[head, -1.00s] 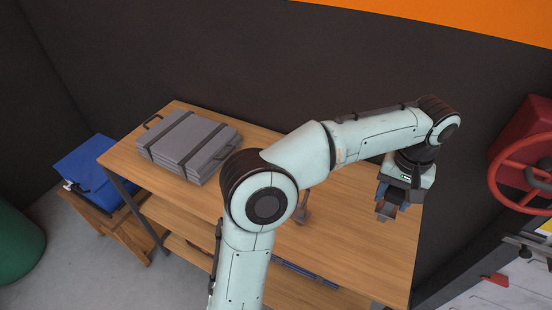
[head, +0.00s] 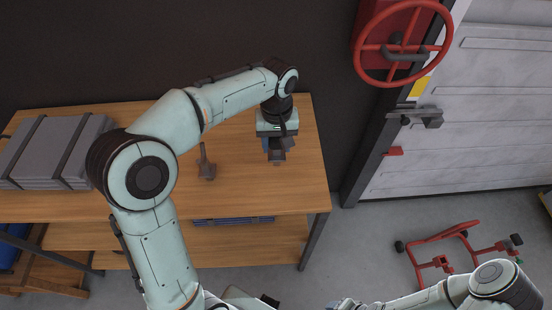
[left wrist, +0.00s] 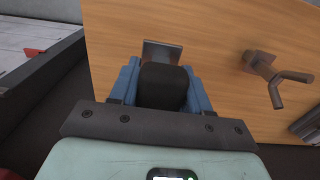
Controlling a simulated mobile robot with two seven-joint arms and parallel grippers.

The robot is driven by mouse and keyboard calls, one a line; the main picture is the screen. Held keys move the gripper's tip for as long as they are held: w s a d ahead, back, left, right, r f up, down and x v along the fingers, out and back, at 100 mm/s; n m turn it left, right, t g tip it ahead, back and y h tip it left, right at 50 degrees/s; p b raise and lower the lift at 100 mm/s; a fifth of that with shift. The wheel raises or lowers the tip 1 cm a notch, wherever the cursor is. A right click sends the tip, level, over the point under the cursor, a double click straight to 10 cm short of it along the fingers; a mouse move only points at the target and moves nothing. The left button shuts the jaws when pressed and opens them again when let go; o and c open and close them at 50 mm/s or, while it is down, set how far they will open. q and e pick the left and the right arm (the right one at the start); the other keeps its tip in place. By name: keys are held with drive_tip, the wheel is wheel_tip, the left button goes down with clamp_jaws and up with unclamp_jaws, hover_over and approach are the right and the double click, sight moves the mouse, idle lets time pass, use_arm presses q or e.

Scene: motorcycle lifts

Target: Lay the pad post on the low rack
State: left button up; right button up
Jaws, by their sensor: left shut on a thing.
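My left gripper (head: 277,148) is shut on the pad post, above the right part of the wooden workbench. In the left wrist view, the pad post's black pad (left wrist: 163,86) sits between the blue fingers, with its grey plate (left wrist: 162,52) beyond. In the head view, the grey end of the pad post (head: 277,157) shows below the fingers; I cannot tell whether it touches the bench. A low wooden rack (head: 58,272) stands at the lower left, partly cut off and partly behind the bench. My right arm is at the lower right; its gripper (head: 345,305) is barely in view.
On the workbench (head: 240,190) stand a grey forked post (head: 206,166), also in the left wrist view (left wrist: 275,77), and stacked grey panels (head: 55,150). A red handwheel (head: 404,42) is on the wall. A red wheeled stand (head: 450,250) is on the floor; floor between is clear.

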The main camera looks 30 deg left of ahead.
sight(277, 158)
use_arm(q)
wheel_tip(277, 158, down, 2)
drive_tip(key=shift+w+f, duration=0.1)
drive_tip(key=shift+f+b, duration=0.3)
drive_tip(key=shift+f, duration=1.85)
use_arm(e)
drive_tip(key=shift+s+f, duration=0.35)
drive_tip(key=shift+f, duration=0.15)
use_arm(q)
drive_tip(key=shift+f, duration=0.2)
drive_tip(key=o, duration=1.1)
drive_tip(key=shift+o, duration=0.2)
use_arm(e)
drive_tip(key=shift+s+f, duration=0.1)
use_arm(q)
drive_tip(key=shift+r, duration=0.1)
